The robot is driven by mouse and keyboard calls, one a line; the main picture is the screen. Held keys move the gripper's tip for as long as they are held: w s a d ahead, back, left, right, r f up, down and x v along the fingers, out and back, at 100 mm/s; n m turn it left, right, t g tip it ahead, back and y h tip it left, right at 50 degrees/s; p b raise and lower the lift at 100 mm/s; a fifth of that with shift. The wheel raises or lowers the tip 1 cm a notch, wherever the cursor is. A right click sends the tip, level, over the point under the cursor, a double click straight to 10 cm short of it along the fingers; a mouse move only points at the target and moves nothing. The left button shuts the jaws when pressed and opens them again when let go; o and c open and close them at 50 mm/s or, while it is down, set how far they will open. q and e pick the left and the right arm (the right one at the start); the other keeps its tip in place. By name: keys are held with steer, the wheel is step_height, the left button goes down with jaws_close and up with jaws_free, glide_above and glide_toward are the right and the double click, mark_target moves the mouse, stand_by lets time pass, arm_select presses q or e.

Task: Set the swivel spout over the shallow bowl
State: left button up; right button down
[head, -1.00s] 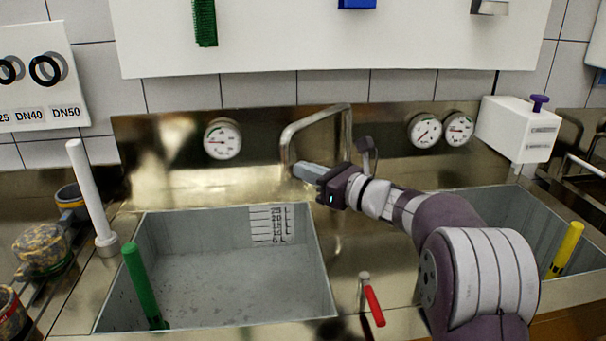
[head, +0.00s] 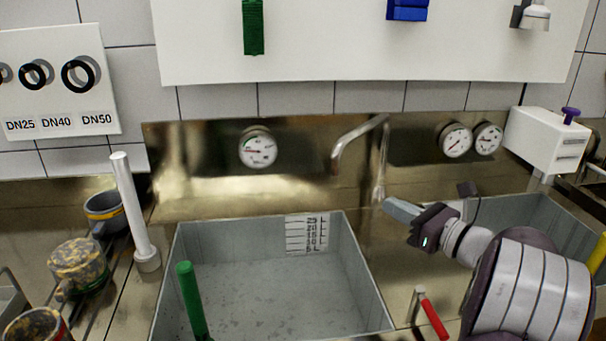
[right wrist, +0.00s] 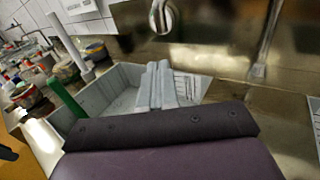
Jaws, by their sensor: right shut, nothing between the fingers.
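The swivel spout (head: 360,132) is a bent steel pipe on an upright post (head: 380,170) between two sunken bowls. Its outlet end points down and shows above the back right corner of the left bowl (head: 362,265); in the right wrist view the outlet (right wrist: 163,16) is at the top. The left bowl is grey with a green standpipe and a litre scale. The right bowl (head: 555,225) is partly hidden by my right arm. I cannot tell which is the shallow one. My right gripper (head: 390,205) is shut and empty, just right of the post's base. My left gripper is out of view.
A green standpipe (head: 191,300) rises from the left bowl's front left. A red-handled valve (head: 432,315) stands between the bowls. A white standpipe (head: 133,210) and dirty fittings (head: 78,265) stand at left. A white box (head: 545,140) is at the back right.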

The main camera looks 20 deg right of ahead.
steer(key=p, duration=0.2)
glide_toward(338, 177)
steer(key=w, duration=0.1)
steer(key=p+x, duration=0.1)
steer(key=x, duration=0.4)
steer(key=shift+a+r, duration=0.1)
steer(key=shift+a, duration=0.05)
steer(key=shift+w+a, duration=0.2)
steer(key=shift+w, duration=0.2)
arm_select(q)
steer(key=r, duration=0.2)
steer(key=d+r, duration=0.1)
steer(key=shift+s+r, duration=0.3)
arm_select(e)
steer(key=shift+d, duration=0.1)
